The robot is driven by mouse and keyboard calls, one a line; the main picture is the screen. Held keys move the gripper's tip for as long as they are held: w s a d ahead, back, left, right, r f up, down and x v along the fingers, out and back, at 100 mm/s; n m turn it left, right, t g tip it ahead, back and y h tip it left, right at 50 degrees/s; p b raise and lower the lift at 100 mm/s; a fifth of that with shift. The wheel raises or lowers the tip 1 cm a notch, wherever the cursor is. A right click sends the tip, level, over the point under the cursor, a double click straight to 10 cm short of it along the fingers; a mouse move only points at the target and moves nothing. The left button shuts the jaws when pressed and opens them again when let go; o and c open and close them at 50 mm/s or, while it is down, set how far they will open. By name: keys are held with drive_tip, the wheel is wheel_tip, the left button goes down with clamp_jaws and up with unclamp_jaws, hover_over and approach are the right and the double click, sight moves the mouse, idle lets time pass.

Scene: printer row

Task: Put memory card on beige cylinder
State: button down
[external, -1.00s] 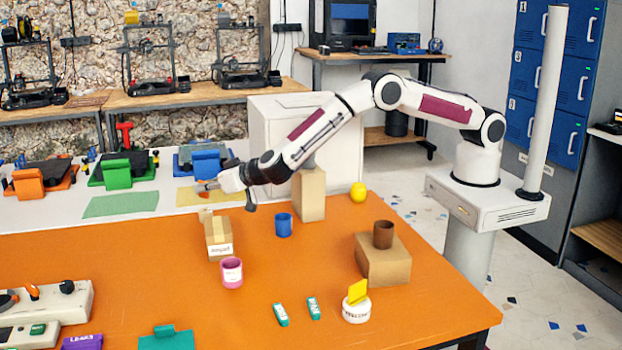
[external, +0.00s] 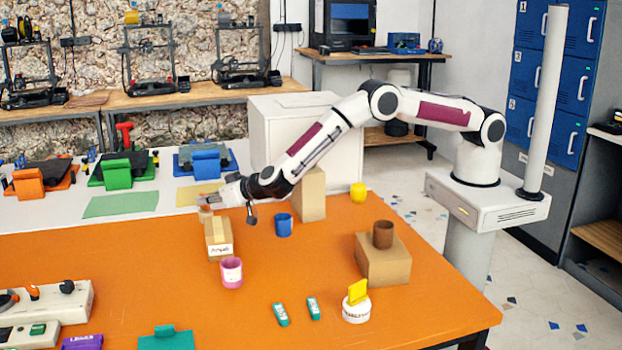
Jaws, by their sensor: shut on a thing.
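My gripper (external: 209,199) is shut at the far left end of my arm, low over the back end of a cardboard box. The memory card is between its fingertips, too small and too covered by the fingers to make out clearly now. The beige cylinder (external: 205,213) is a small, short shape at the back left of the cardboard box (external: 219,238), just below my fingertips. I cannot tell whether the card touches it.
A blue cup (external: 283,225), a pink cup (external: 231,272) and a tall cardboard block (external: 310,195) stand near the box. A brown cup (external: 383,234) sits on another box (external: 383,262). The orange table (external: 130,270) is clear at left centre.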

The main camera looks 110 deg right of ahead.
drive_tip(key=c, duration=2.1)
unclamp_jaws()
drive_tip(key=shift+c, duration=0.2)
drive_tip(key=shift+r, duration=0.1)
drive_tip(key=v, duration=1.2)
